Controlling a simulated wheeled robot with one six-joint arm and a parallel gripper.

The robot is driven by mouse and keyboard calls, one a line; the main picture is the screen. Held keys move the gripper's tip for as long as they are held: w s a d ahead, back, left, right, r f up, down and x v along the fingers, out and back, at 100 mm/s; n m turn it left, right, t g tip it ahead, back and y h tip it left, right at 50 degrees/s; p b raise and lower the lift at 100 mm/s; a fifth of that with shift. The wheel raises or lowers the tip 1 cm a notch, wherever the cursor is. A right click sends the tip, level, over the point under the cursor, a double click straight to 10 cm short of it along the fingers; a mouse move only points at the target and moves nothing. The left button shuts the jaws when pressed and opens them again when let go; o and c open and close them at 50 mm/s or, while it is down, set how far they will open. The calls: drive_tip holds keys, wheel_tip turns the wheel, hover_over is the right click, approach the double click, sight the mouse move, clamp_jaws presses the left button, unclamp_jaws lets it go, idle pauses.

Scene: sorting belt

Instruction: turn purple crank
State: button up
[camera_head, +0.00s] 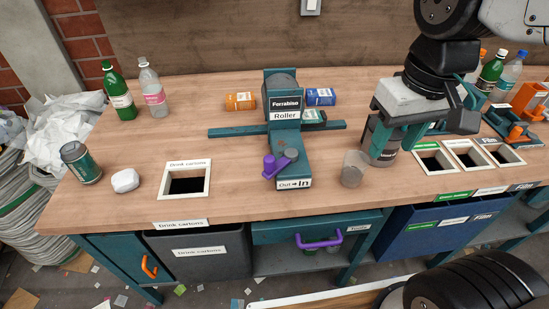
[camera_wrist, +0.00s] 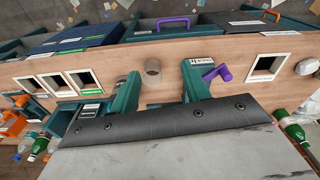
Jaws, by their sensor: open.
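The purple crank (camera_head: 268,164) is on the front of the teal Ferrabiso Roller machine (camera_head: 284,108). In the wrist view the purple crank (camera_wrist: 222,73) is to the right of the fingers, outside the jaws. My gripper (camera_head: 394,150) is over the table to the right of the machine, apart from the crank. In the wrist view its two teal fingers (camera_wrist: 160,75) are spread wide, with nothing seen gripped. The machine's rear is hidden there by my gripper.
A translucent cup (camera_head: 354,168) stands between the machine and my gripper. A dark can (camera_head: 381,142) shows beside the fingers. Orange (camera_head: 240,101) and blue cartons (camera_head: 320,97) lie behind. A purple drawer handle (camera_head: 319,243) is below.

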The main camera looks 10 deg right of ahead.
drive_tip(key=w+a+f+n, duration=0.3)
drive_tip(key=w+a, duration=0.6)
drive_tip(key=n+g, duration=0.1)
drive_tip(key=n, duration=0.1)
hover_over(269, 157)
wheel_tip(269, 157, down, 7)
drive_tip(key=shift+r, duration=0.1)
wheel_tip(269, 157, down, 6)
drive_tip(key=shift+f, duration=0.55)
clamp_jaws()
